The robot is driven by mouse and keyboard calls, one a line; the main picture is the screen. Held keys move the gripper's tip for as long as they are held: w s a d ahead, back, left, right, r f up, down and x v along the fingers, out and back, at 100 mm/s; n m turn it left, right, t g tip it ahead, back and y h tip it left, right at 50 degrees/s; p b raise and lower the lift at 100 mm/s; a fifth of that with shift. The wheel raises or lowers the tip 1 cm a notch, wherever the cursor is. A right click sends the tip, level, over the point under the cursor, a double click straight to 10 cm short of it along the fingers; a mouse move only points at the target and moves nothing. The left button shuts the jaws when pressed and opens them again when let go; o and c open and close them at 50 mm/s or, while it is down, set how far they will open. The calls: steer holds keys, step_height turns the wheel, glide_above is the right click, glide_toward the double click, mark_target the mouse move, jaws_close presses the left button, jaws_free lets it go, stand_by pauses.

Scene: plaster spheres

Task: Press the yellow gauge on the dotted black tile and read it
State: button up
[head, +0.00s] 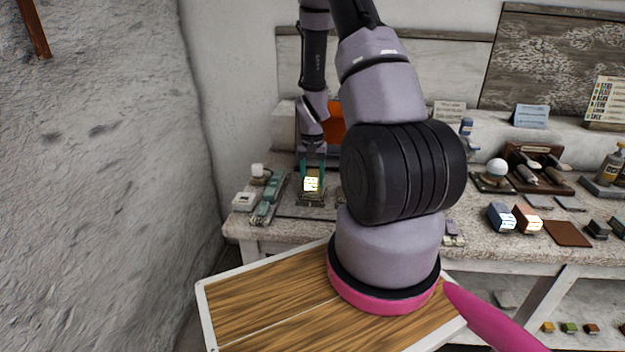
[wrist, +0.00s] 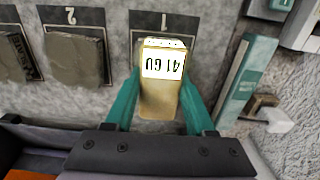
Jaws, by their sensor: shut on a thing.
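My gripper (wrist: 160,108) has teal fingers shut on the yellow gauge (wrist: 158,98), one finger on each side. The gauge is a tan-yellow block with a lit white display, its characters upside down in the wrist view and looking like "41 GU". In the head view the gauge (head: 312,184) glows between the fingers at the left part of the bench. I cannot pick out the dotted black tile with certainty.
A teal-and-grey device (head: 268,200) stands close left of the gripper. A blue-grey gauge (head: 502,218), an orange gauge (head: 527,219) and a white sphere (head: 497,166) stand farther right. My arm hides the bench's middle.

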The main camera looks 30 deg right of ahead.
steer(key=shift+r, duration=3.5)
